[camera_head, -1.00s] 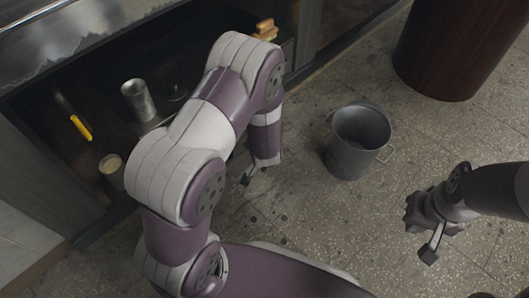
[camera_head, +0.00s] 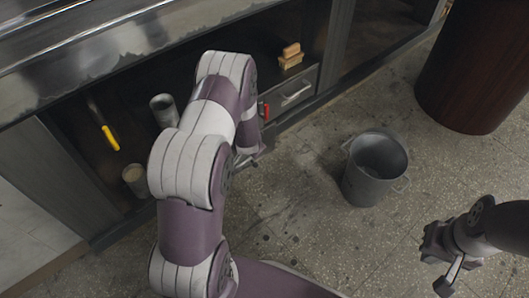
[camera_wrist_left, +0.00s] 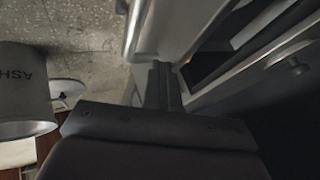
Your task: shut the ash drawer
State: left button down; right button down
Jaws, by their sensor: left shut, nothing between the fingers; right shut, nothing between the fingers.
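The ash drawer (camera_head: 287,97) is a grey front with a pale bar handle, low in the cabinet under the grill. In the left wrist view a grey metal front with a bar (camera_wrist_left: 136,28), which looks like the drawer, is just ahead of my fingers. A dark gap shows beside it; how far it stands out I cannot tell. My left gripper (camera_head: 248,158) is shut and empty, low in front of the cabinet, left of the drawer. It also shows in the left wrist view (camera_wrist_left: 164,85). My right gripper (camera_head: 447,272) is shut and empty above the floor at right.
A metal bucket (camera_head: 374,168) stands on the floor to the right; its lettering ASH shows in the left wrist view (camera_wrist_left: 20,80). Tan blocks (camera_head: 291,56) lie above the drawer. A metal cup (camera_head: 164,110) and a yellow-handled tool (camera_head: 110,138) are at left. A dark round barrel (camera_head: 475,65) stands at back right.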

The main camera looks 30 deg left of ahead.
pick_arm(q)
jog(key=w+a, duration=0.3)
jog(key=a, duration=0.4)
jog(key=shift+w+a, duration=0.15)
jog(key=shift+a, duration=0.25)
